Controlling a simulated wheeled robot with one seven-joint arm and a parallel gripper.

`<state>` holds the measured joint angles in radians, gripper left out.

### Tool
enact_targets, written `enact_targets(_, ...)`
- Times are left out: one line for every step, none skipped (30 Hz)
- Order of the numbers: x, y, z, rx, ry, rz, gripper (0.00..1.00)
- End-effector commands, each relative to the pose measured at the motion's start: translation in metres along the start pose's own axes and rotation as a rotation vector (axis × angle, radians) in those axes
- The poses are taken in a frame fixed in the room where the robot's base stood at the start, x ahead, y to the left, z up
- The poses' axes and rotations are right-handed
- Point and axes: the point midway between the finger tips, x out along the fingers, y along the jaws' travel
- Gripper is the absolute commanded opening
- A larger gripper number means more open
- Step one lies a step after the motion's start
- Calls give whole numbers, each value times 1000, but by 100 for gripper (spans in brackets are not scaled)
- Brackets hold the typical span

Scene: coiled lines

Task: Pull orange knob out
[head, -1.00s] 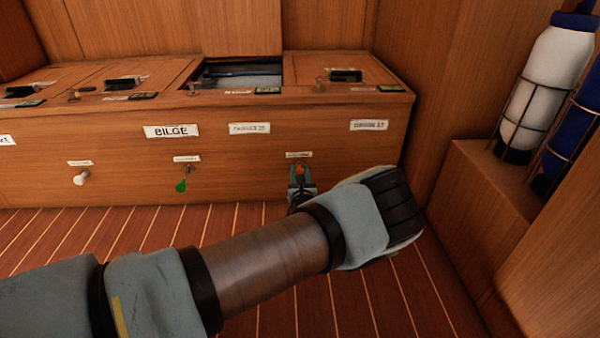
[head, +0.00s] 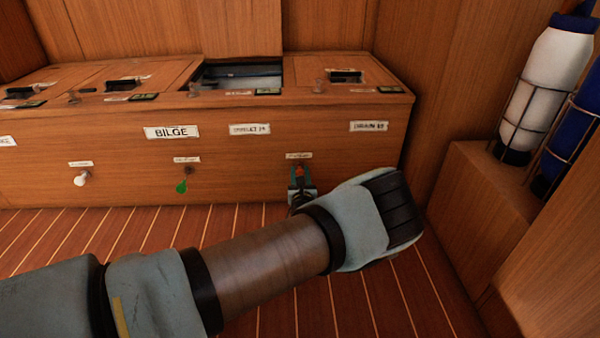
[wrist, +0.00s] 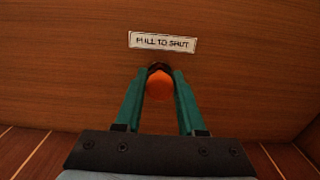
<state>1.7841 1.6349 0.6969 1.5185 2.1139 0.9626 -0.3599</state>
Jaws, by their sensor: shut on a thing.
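The orange knob (wrist: 159,86) is on the wooden front panel, below a small label reading "PULL TO SHUT" (wrist: 162,42) in the wrist view. My gripper (wrist: 159,76) has its two green fingers on either side of the knob, shut on it. In the head view the knob (head: 300,171) shows as a small orange spot between the fingers of my gripper (head: 300,176). How far the knob stands out from the panel is hard to tell.
A white knob (head: 82,179) and a green knob (head: 182,186) are on the same panel to the left. A "BILGE" label (head: 171,132) is above them. Caged white and blue bottles (head: 545,85) stand at the right. Striped floor lies below the panel.

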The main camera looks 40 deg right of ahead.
Motion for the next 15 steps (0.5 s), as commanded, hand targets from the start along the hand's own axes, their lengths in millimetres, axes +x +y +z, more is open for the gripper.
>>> enact_targets(-5, 0, 4, 1, 4, 0, 0)
enact_targets(-7, 0, 5, 1, 4, -1, 0)
enact_targets(-12, -1, 6, 1, 4, -2, 0)
enact_targets(-15, -1, 6, 2, 4, -3, 0)
enact_targets(-19, -1, 6, 2, 5, -2, 0)
enact_targets(-24, 0, 6, 2, 6, -2, 0)
enact_targets(-27, 0, 6, 2, 6, -2, 0)
enact_targets(-31, 0, 6, 3, 5, -3, 0)
enact_targets(-35, 0, 5, 2, 5, -2, 0)
enact_targets(-38, 0, 5, 2, 5, -2, 0)
enact_targets(-42, 0, 4, 2, 6, -2, 0)
enact_targets(-45, 0, 3, 3, 6, -3, 0)
enact_targets(-47, 0, 3, 3, 6, -2, 0)
enact_targets(-48, 0, 2, 2, 5, -2, 0)
enact_targets(-50, 0, 2, 2, 4, -1, 0)
